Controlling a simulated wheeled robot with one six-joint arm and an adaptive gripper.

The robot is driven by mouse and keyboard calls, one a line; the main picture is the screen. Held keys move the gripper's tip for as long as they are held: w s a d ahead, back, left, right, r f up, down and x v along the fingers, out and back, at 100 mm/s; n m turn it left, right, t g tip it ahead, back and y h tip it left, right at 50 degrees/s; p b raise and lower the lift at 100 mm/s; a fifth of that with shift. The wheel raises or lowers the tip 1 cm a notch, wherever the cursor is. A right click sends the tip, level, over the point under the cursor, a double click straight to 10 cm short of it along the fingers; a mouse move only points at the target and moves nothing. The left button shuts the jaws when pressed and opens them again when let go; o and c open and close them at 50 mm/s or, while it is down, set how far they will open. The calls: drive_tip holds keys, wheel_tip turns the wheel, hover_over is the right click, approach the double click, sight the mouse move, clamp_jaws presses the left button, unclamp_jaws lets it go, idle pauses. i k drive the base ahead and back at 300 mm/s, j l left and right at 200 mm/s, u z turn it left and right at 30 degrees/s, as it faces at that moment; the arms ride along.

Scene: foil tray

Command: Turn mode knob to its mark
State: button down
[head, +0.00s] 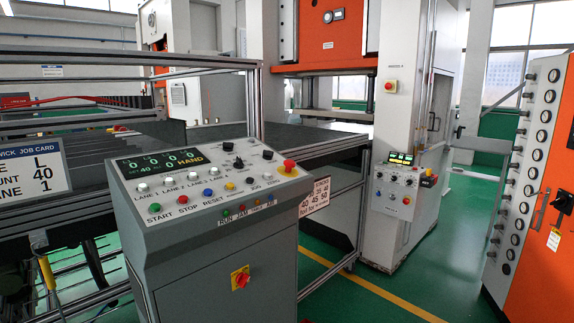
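The grey control console (215,235) stands in front of me, left of centre. Black knobs sit on the right half of its sloped top: one upper knob (228,147), a larger one below it (239,163), and one farther right (268,155). Small labels run along the lower row of the panel, but the one for the mode knob is too small to read surely. I cannot tell which knob is the mode knob, where its pointer is, or where its mark lies. The display (158,163) reads HAND. My gripper is not in view.
A red emergency button (289,167) stands up at the panel's right corner. Several coloured buttons cover its left part. A job card (32,172) is at the left. A white machine cabinet (398,215) and an orange cabinet (540,215) stand right, with green floor (450,250) between them.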

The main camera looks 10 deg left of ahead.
sight(268, 155)
drive_tip(key=i+l+z, duration=0.1)
drive_tip(key=i+z, duration=0.15)
drive_tip(key=i, duration=0.2)
drive_tip(key=i+z, duration=0.25)
drive_tip(key=i, duration=0.15)
